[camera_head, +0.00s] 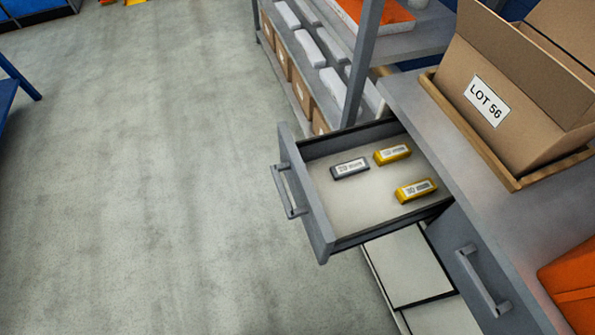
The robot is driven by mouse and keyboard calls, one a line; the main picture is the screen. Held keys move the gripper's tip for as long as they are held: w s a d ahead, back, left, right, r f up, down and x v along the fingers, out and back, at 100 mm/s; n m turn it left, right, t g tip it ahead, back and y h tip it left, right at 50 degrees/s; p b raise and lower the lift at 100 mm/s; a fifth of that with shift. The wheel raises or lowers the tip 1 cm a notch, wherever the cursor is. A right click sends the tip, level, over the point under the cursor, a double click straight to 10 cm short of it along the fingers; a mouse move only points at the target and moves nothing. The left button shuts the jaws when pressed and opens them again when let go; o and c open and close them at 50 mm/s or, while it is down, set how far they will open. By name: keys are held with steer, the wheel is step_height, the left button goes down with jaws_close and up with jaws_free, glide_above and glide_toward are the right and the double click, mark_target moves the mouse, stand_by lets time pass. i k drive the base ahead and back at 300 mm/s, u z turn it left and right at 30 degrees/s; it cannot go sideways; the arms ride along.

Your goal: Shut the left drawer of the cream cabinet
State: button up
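The cabinet (436,143) stands at the right, with a grey top and pale cream panels (408,265) below. Its left drawer (362,203) is pulled well out to the left over the floor. The drawer has a grey front and a bar handle (288,193) on its outer face. Inside lie a grey labelled block (350,168) and two yellow labelled blocks, one farther back (393,154) and one nearer (416,190). The right drawer, with its own bar handle (483,281), looks shut. My gripper is not in view, and nothing touches the open drawer's handle.
An open cardboard box marked LOT 56 (520,100) sits in a wooden tray (453,115) on the cabinet top. An orange object (570,285) lies at the right edge. Grey shelving (357,65) with cartons stands behind the drawer. The concrete floor (150,180) at left is clear.

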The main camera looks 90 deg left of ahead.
mark_target(338, 216)
steer(key=u, duration=0.4)
steer(key=i, duration=0.15)
steer(key=u, duration=2.4)
steer(key=k, duration=0.95)
steer(key=u, duration=0.35)
steer(key=i, duration=0.95)
